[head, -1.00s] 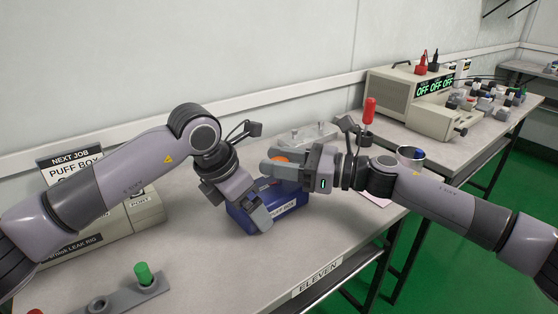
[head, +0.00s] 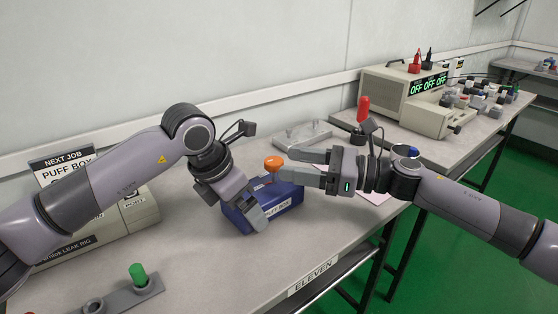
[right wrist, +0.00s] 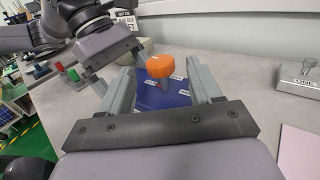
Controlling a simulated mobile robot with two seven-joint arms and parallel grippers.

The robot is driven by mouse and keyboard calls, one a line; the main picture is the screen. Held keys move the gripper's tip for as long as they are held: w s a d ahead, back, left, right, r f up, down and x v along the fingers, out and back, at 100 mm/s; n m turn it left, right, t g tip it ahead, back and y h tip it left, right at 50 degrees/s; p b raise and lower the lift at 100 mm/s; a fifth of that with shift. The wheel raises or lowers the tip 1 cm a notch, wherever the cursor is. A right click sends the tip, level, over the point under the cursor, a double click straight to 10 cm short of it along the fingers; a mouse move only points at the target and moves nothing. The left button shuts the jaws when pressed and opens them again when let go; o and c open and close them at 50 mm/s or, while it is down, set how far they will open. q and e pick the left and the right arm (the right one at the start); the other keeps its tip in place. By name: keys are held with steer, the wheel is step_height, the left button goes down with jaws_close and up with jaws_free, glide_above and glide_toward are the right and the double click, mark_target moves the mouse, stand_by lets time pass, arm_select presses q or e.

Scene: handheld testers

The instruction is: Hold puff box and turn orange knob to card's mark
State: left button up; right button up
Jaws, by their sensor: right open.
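The blue puff box (head: 284,207) stands on the bench, with the orange knob (head: 273,162) raised on its top. The right wrist view shows the box (right wrist: 178,98) and the knob (right wrist: 160,66) beyond and between my right fingers. My right gripper (head: 284,172) is open, its fingertips close beside the knob from the right; contact is unclear. My left gripper (head: 252,212) is at the box's left end, one finger along its front face. Its other finger is hidden, so its grip is unclear. A pale pink card (head: 376,193) lies behind my right gripper; I cannot make out its mark.
A red-handled tool (head: 363,108) stands behind my right wrist, near a clear-topped fixture (head: 302,134). A leak rig (head: 140,215) is at left behind my left arm. A grey strip with a green peg (head: 138,274) lies front left. The bench front centre is clear.

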steer(key=v, duration=0.7)
steer(key=shift+r, duration=0.1)
arm_select(q)
steer(key=o, duration=0.9)
